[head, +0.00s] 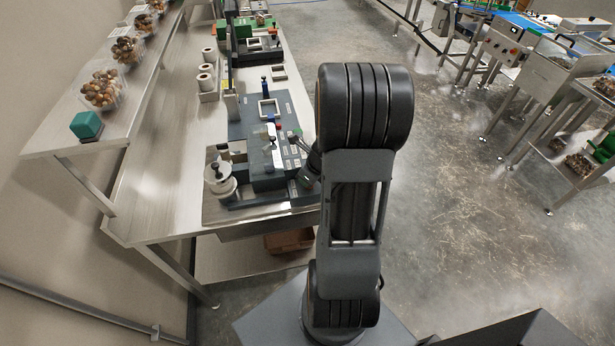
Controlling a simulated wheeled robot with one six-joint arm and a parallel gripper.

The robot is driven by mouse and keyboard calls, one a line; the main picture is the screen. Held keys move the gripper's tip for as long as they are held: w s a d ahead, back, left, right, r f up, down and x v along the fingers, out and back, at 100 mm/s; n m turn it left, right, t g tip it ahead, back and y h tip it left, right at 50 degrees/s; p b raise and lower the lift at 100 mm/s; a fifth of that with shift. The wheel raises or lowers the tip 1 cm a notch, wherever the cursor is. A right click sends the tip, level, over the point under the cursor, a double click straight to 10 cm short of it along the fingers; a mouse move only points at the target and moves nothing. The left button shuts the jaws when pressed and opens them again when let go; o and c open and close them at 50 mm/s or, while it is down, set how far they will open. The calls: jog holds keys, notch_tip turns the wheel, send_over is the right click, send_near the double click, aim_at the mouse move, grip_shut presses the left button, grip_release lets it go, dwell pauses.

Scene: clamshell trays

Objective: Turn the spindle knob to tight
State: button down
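A bench machine with dark grey panels (268,180) stands on the near end of the steel bench. At its left end is a pale round reel or disc (222,187). A small dark knob (215,167) stands on top of it and looks like the spindle knob. Its setting is too small to read. My gripper (297,140) is at the machine's right side, partly hidden behind my arm. It is apart from the reel and knob, across the machine from them. Its fingers are too small to tell open from shut.
A shelf (60,140) at the left holds clear trays of brown goods (103,90) and a green block (86,125). White rolls (206,78) stand behind the machine. A brown bin (288,241) sits under the bench.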

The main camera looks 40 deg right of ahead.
jog(key=shift+s+f, duration=0.1)
jog(key=shift+f, duration=0.05)
jog(key=c, duration=1.1)
grip_release()
jog(key=shift+a, duration=0.1)
